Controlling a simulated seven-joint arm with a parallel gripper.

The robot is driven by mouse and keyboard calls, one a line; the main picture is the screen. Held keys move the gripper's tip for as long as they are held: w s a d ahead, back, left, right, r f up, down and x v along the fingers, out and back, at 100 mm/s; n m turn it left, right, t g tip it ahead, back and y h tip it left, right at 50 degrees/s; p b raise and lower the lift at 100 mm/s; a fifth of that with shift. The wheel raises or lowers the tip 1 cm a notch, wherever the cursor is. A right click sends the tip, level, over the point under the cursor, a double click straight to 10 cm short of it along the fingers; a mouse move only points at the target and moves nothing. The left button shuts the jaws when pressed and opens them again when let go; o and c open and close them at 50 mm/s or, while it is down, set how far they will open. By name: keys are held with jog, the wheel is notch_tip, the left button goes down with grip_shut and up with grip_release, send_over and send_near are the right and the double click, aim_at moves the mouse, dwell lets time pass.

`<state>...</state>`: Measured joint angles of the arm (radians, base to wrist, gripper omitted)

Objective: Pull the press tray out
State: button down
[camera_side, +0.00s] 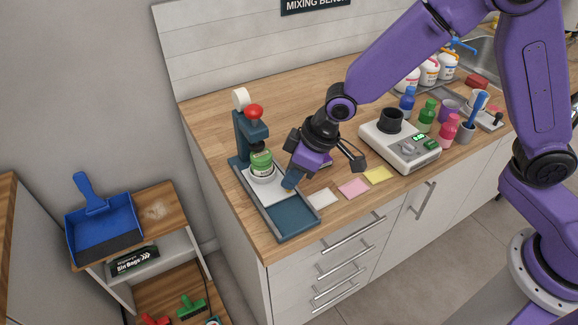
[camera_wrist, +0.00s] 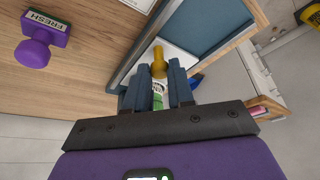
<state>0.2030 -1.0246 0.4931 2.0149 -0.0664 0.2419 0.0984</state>
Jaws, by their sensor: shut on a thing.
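The press (camera_side: 252,128) stands at the counter's left end, with a red knob and a dark blue base (camera_side: 300,226). Its pale tray (camera_side: 256,192) lies on the base under the press head, carrying a green-and-white jar (camera_side: 261,161). The front part of the base is bare. My gripper (camera_side: 290,186) reaches down at the tray's front right. In the wrist view my gripper (camera_wrist: 158,82) is shut on the tray's brass knob (camera_wrist: 158,62), which shows between the blue fingers. The tray (camera_wrist: 178,50) shows behind it. The fingers hide part of the knob and jar.
White, pink and yellow cards (camera_side: 353,187) lie to the right of the base. A purple stamp (camera_wrist: 34,52) lies on the counter in the wrist view. The counter's front edge is close to the base.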

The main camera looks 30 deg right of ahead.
jog(key=shift+s, duration=4.3)
jog(key=c, duration=1)
grip_release()
jog(key=shift+s, duration=0.1)
jog(key=shift+r, duration=0.15)
jog(key=shift+d+r, duration=0.2)
jog(key=shift+r, duration=0.55)
jog(key=v, duration=1.5)
jog(key=shift+s+d+r, duration=0.1)
jog(key=shift+s+r, duration=0.1)
jog(key=shift+r, duration=0.05)
